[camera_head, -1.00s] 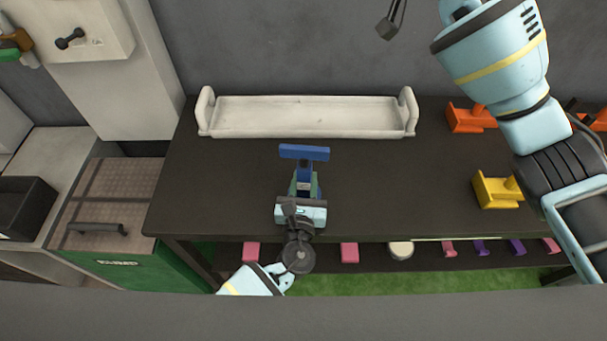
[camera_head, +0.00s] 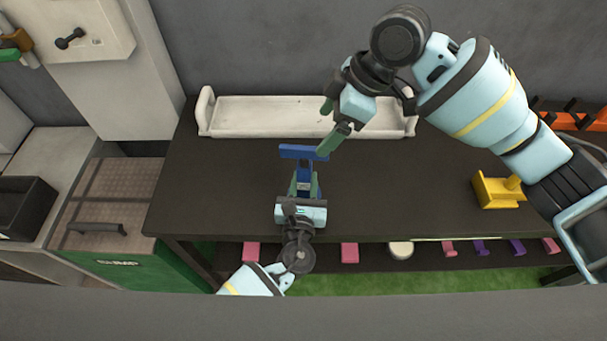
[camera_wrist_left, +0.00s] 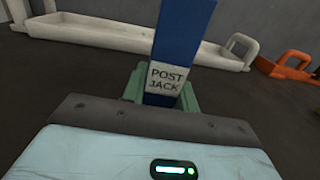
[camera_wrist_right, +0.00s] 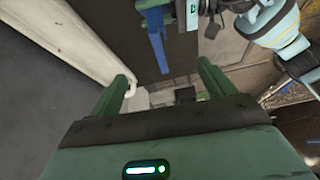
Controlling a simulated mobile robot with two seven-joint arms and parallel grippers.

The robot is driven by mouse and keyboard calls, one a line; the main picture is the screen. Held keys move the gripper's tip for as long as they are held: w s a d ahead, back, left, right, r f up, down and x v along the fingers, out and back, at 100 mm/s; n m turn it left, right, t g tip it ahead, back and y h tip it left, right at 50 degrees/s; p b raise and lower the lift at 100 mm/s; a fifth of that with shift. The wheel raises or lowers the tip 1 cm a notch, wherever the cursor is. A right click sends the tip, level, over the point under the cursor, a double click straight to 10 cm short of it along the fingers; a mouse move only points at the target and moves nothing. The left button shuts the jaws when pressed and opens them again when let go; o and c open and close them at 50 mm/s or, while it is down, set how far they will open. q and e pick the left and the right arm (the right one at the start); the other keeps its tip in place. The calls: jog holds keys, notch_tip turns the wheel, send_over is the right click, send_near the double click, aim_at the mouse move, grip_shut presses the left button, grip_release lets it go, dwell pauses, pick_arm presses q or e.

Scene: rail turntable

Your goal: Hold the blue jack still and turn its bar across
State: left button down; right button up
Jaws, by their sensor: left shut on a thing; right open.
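The blue jack (camera_head: 304,180) stands on the dark table, its blue bar (camera_head: 296,152) lying left to right across its top in the head view. My left gripper (camera_head: 304,190) is shut on the jack's post below the bar. In the left wrist view the post (camera_wrist_left: 180,45) stands between green fingers and bears a label reading POST JACK. My right gripper (camera_head: 333,122) is open and empty, just behind and right of the bar's right end. In the right wrist view the bar (camera_wrist_right: 158,40) shows beyond the open green fingers, apart from them.
A long white tray (camera_head: 260,118) lies behind the jack, with my right gripper over its right part. A yellow block-shaped thing (camera_head: 492,192) stands at the right, with orange things (camera_head: 560,122) behind it. The table left of the jack is clear.

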aim_at(304, 156)
jog(key=shift+x, duration=5)
jog(key=shift+w, duration=0.1)
grip_shut()
jog(key=shift+d+n+g, duration=0.1)
jog(key=shift+n+g, duration=0.6)
jog(key=shift+n, duration=0.9)
jog(key=shift+n, duration=0.3)
jog(key=shift+n+g+h, duration=0.3)
jog(key=shift+n+g, duration=0.4)
jog(key=shift+n, duration=0.6)
